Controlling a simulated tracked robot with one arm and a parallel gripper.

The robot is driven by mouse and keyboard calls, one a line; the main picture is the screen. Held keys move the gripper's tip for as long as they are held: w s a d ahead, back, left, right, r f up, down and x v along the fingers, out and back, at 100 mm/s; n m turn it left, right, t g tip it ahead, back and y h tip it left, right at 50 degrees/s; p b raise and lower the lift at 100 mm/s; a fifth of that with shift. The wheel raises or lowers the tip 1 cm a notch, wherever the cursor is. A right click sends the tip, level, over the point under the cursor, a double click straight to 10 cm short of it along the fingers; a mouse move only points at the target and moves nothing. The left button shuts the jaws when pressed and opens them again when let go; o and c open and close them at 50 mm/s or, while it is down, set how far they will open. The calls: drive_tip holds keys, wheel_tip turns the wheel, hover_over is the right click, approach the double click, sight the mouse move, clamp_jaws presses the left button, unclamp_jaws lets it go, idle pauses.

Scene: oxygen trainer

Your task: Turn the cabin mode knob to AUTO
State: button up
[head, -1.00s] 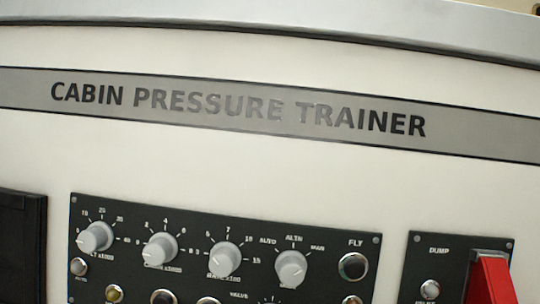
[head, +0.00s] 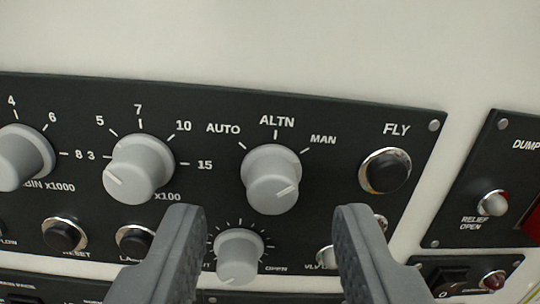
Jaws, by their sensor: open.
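The cabin mode knob (head: 271,180) is a grey round knob with the labels AUTO, ALTN and MAN around its top. AUTO is upper left, ALTN at the top, MAN upper right. The white line on its face points to the right, on the MAN side and away from AUTO. My gripper (head: 270,212) is open and empty. In the picture its two dark grey fingertips are to the left and right of the knob, a little lower than it. Neither finger appears to touch the knob; the depth gap to the panel is hard to tell.
A smaller grey knob (head: 239,257), with OPEN at its right, shows below, between the fingers. A round FLY button (head: 386,171) is at the right. Another knob (head: 138,169) is at the left. The LAMP button (head: 135,240) is near the left finger. The DUMP panel is far right.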

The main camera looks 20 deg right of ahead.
sight(272, 183)
drive_tip(key=shift+p+x, duration=0.3)
drive_tip(key=shift+x, duration=0.85)
drive_tip(key=shift+r, duration=0.1)
clamp_jaws()
